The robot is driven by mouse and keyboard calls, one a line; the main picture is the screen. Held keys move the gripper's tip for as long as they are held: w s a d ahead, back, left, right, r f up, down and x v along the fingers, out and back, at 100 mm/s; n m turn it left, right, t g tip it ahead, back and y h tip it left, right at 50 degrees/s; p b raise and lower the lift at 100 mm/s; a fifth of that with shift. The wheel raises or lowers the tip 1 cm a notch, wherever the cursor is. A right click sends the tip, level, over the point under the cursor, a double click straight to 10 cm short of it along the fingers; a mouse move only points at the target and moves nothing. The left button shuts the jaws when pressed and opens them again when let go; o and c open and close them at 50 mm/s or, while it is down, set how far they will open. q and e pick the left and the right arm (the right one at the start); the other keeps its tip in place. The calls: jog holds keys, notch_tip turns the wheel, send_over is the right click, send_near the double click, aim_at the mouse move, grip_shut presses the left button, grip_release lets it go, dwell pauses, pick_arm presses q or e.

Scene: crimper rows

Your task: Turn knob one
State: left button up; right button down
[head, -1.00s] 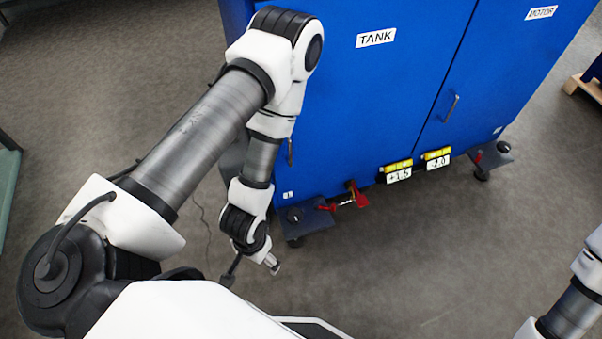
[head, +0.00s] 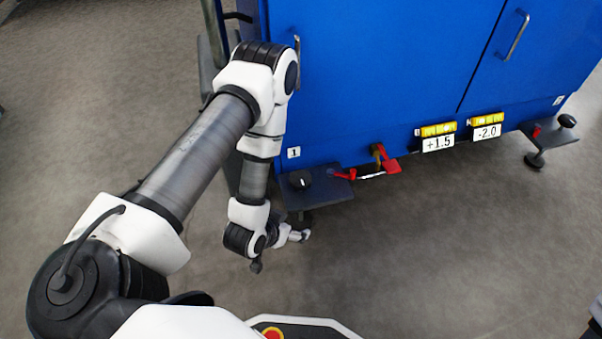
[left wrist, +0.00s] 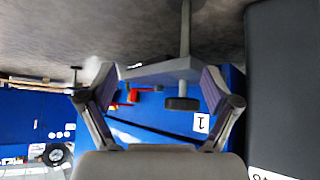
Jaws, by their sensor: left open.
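Knob one is a black round knob (head: 300,179) with a light mark on top. It sits on a dark corner plate (head: 332,187) low at the cabinet's left end, beneath a white "1" label (head: 293,152). In the left wrist view the picture is turned over; the knob (left wrist: 182,103) lies between the spread fingers, nearer the right one, with the label (left wrist: 201,122) beside it. My left gripper (head: 303,236) is open and empty, just in front of the plate and apart from the knob. My right gripper is out of view.
The blue cabinet (head: 390,90) fills the back. A red lever (head: 389,161) with a brass fitting sticks out right of the knob. Another black knob (head: 567,121) stands at the right corner. The floor in front is clear.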

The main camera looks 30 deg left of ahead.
aim_at(301, 178)
pick_arm(q)
jog(key=w+a+r+t, duration=0.2)
jog(key=w+a+r+t+y, duration=0.1)
jog(key=w+a+r+t, duration=0.1)
jog(key=w+r+t, duration=0.1)
jog(key=shift+w+a+r+n, duration=0.2)
jog(key=shift+w+r+n, duration=0.05)
jog(key=shift+n, duration=0.05)
jog(key=shift+w+a, duration=0.1)
jog(key=shift+w, duration=0.2)
jog(key=b+x, duration=0.4)
jog(key=x, duration=0.3)
jog(key=shift+w, duration=0.1)
jog(key=shift+r, duration=0.1)
jog(key=c, duration=1.1)
